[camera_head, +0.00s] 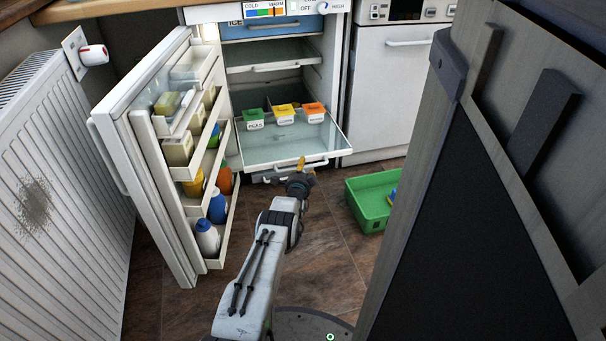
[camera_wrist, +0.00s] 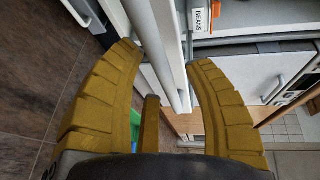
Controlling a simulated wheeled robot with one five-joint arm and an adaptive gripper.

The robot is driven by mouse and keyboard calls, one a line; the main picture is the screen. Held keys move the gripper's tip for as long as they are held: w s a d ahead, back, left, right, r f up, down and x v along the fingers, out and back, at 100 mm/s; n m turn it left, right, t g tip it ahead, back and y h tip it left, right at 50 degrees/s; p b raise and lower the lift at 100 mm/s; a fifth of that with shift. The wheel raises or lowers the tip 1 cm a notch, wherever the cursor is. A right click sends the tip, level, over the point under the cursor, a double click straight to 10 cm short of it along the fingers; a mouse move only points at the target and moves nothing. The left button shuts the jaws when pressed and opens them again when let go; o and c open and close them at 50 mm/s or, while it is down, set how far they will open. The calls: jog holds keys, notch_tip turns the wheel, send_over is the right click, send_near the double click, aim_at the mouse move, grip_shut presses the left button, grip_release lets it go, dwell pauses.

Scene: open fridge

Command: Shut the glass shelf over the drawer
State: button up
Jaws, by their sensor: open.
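The glass shelf (camera_head: 262,150) is slid out from the open fridge, with a pale front edge and a white handle (camera_head: 288,165). The drawer beneath is mostly hidden by the shelf; only a pale strip shows below its front. Three small tubs, green (camera_head: 254,119), yellow (camera_head: 285,113) and orange (camera_head: 314,112), stand towards the back.
The fridge door (camera_head: 150,160) stands open at the left with bottles on its racks, beside a radiator (camera_head: 60,190). A green crate (camera_head: 370,197) sits on the floor at right. A dark-panelled board (camera_head: 470,210) fills the right foreground.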

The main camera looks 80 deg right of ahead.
jog(key=shift+d, duration=0.35)
jog(key=shift+c, duration=0.3)
grip_shut()
dwell(0.4)
